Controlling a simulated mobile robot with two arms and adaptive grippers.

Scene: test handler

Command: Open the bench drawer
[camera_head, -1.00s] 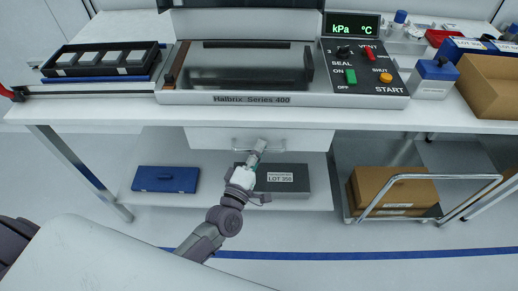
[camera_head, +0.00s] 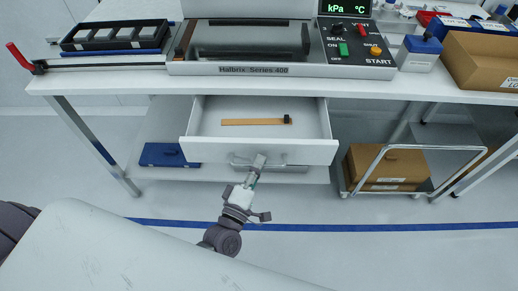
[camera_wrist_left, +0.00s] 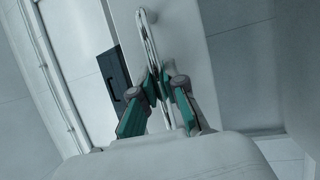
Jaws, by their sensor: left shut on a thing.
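The bench drawer (camera_head: 205,152) is pulled out from under the bench top, and its inside shows. A flat tan strip with a black end piece (camera_head: 255,121) lies on the drawer floor. My left gripper (camera_head: 257,164) is at the drawer's metal handle (camera_head: 240,160), in the middle of the white front. In the left wrist view the green-padded fingers of the gripper (camera_wrist_left: 160,85) are shut on the bar handle (camera_wrist_left: 147,35), one on each side. My right gripper is not in view.
The bench (camera_head: 420,90) carries a sealing machine (camera_head: 250,68) and a brown carton (camera_head: 480,65). Below are a blue case (camera_head: 165,155) and a shelf with a grey box partly hidden by the drawer. A cart with a brown box (camera_head: 385,165) stands right of the drawer.

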